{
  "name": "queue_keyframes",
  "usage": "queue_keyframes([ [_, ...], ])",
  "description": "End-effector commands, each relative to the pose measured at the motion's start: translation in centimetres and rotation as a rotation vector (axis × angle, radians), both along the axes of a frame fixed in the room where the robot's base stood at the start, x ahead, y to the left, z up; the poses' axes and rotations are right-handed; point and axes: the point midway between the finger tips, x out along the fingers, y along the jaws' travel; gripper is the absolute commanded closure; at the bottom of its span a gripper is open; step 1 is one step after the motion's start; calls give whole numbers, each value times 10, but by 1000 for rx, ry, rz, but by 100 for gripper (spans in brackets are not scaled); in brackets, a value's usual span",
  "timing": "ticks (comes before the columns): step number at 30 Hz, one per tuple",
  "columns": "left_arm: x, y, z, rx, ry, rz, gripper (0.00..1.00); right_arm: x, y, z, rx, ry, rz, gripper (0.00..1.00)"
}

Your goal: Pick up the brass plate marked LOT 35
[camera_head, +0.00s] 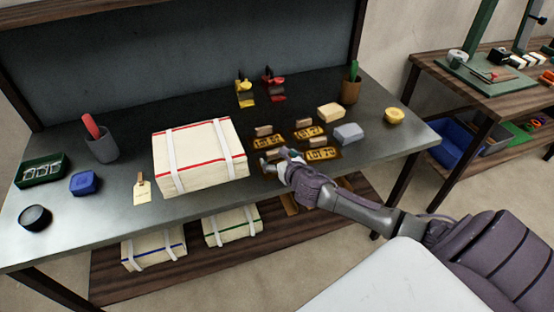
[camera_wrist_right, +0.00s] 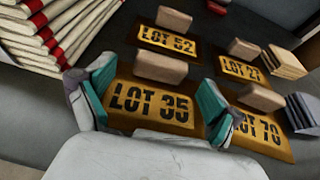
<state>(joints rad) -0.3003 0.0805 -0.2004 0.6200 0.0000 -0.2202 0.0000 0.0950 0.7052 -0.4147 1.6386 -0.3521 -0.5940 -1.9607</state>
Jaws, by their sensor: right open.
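The brass plate marked LOT 35 (camera_wrist_right: 150,104) lies on the table, with a tan block (camera_wrist_right: 160,66) at its far edge. My right gripper (camera_wrist_right: 154,80) is open, with one teal-padded finger on each side of this plate. I cannot tell whether the fingers touch it. In the head view my right gripper (camera_head: 276,160) covers much of that spot. Similar plates lie close by: LOT 52 (camera_wrist_right: 167,41) behind, LOT 27 (camera_wrist_right: 240,69) behind to the right, and LOT 70 (camera_wrist_right: 262,133) right beside the right finger. My left gripper is not in view.
A cream stack tied with white straps (camera_head: 200,158) stands just left of the plates. The tabletop's front left (camera_head: 110,220) is mostly free.

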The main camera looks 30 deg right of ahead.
Motion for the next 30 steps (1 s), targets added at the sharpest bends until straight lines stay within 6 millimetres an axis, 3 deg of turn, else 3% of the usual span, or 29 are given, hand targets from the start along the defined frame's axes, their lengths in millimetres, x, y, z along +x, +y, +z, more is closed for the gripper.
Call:
queue_keyframes([
  [6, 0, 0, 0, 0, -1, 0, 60, 24, -5, -10, 3, -1, -1, 8],
  [14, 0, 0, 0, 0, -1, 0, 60, 26, -6, -12, 1, 0, 1, 8],
  [28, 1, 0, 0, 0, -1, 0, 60, 25, -6, -12, 2, 2, 1, 83],
  [30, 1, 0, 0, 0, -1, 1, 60, 26, -6, -11, 1, -1, 1, 86],
])
